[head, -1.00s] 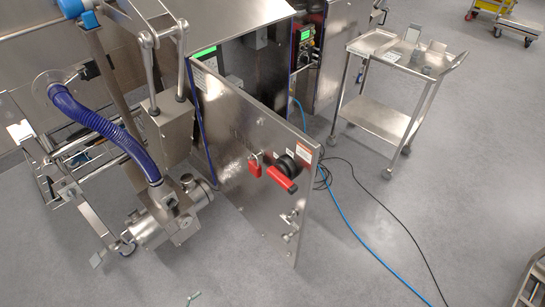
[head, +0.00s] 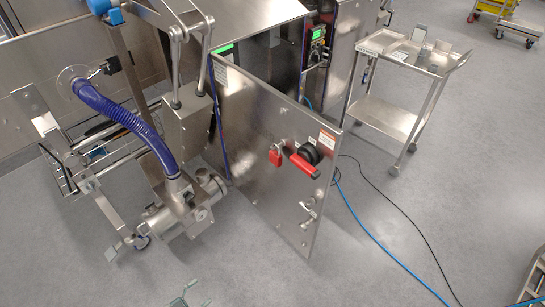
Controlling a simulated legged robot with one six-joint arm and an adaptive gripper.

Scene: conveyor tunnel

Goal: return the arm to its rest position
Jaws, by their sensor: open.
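The tips of my gripper (head: 196,294) poke into the bottom edge of the head view, left of the middle, as thin grey-green parts. They are apart, with nothing seen between them, so the gripper is open and empty. Most of the gripper and the rest of my arm are below the picture. The gripper shows over bare grey floor, in front of the steel machine, and no contact with anything is visible.
A steel cabinet door (head: 262,150) with a red handle (head: 304,165) stands open. Left are a blue hose (head: 130,122) and a steel pipe unit (head: 185,205). A steel trolley (head: 385,118) stands right.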

